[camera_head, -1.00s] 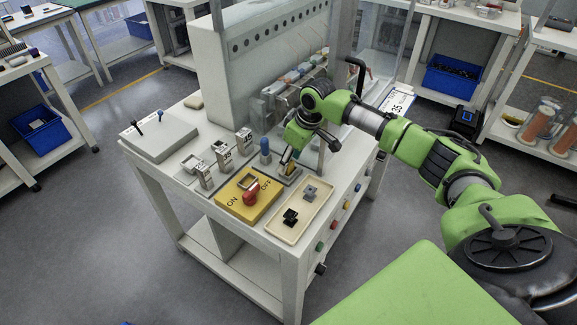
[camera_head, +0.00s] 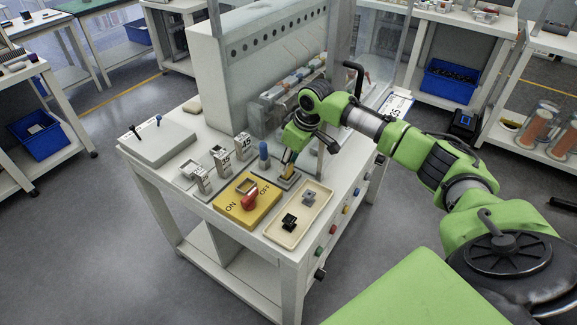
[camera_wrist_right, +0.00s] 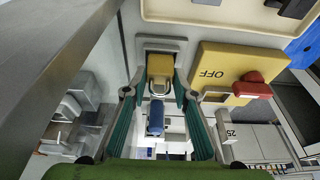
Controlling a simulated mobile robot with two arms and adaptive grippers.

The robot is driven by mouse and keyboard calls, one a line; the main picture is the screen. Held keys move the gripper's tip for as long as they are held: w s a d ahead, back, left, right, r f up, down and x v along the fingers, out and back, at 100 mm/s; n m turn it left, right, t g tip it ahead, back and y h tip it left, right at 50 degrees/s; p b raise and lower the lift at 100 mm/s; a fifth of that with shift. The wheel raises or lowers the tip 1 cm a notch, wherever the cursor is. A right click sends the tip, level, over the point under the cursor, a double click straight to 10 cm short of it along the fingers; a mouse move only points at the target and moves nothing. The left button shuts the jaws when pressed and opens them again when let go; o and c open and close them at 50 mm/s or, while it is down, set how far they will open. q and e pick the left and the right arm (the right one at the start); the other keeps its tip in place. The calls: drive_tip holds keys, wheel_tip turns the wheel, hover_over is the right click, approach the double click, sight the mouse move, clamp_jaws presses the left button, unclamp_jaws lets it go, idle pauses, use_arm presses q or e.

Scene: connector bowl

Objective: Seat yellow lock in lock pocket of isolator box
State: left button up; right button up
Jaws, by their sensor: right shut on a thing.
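The yellow lock (camera_wrist_right: 160,68) is between the fingertips of my right gripper (camera_wrist_right: 158,84) in the right wrist view, and the gripper is shut on it. The lock is at a grey holder (camera_wrist_right: 161,44); I cannot tell if it still touches it. In the head view my right gripper (camera_head: 287,168) points down at this holder (camera_head: 290,181), beside the isolator box. The yellow isolator box (camera_head: 238,208) has ON and OFF lettering and a red handle (camera_head: 250,198). A framed opening on its top, which looks like the lock pocket (camera_head: 246,186), appears empty. My left gripper is not in view.
A blue-topped post (camera_head: 264,155) stands close to my right gripper. A cream tray (camera_head: 287,238) with a black part (camera_head: 289,221) and a grey part (camera_head: 309,198) lies in front. Several numbered blocks stand left of the box. A tall grey cabinet (camera_head: 225,95) stands behind.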

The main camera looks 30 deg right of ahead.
drive_tip(key=s+a+r+b, duration=0.2)
drive_tip(key=s+r+b, duration=0.1)
drive_tip(key=s+r, duration=1)
drive_tip(key=w+a+p, duration=0.2)
drive_tip(key=a+p, duration=0.2)
drive_tip(key=a, duration=1.2)
drive_tip(key=w+d+f, duration=0.1)
drive_tip(key=w+f, duration=0.1)
drive_tip(key=w, duration=0.2)
drive_tip(key=w+d+f+p, duration=0.1)
drive_tip(key=w+d+f, duration=0.1)
drive_tip(key=w+f, duration=0.1)
drive_tip(key=w+d+f+p, duration=0.1)
drive_tip(key=w+f, duration=0.2)
drive_tip(key=w, duration=0.2)
drive_tip(key=shift+w+d+f, duration=0.2)
drive_tip(key=shift+d, duration=0.15)
drive_tip(key=shift+w+d+f, duration=0.1)
drive_tip(key=shift+w+f, duration=0.05)
wheel_tip(320, 180, down, 3)
drive_tip(key=shift+w+p, duration=0.1)
drive_tip(key=shift+p, duration=0.55)
drive_tip(key=shift+f, duration=0.25)
drive_tip(key=shift+f, duration=0.1)
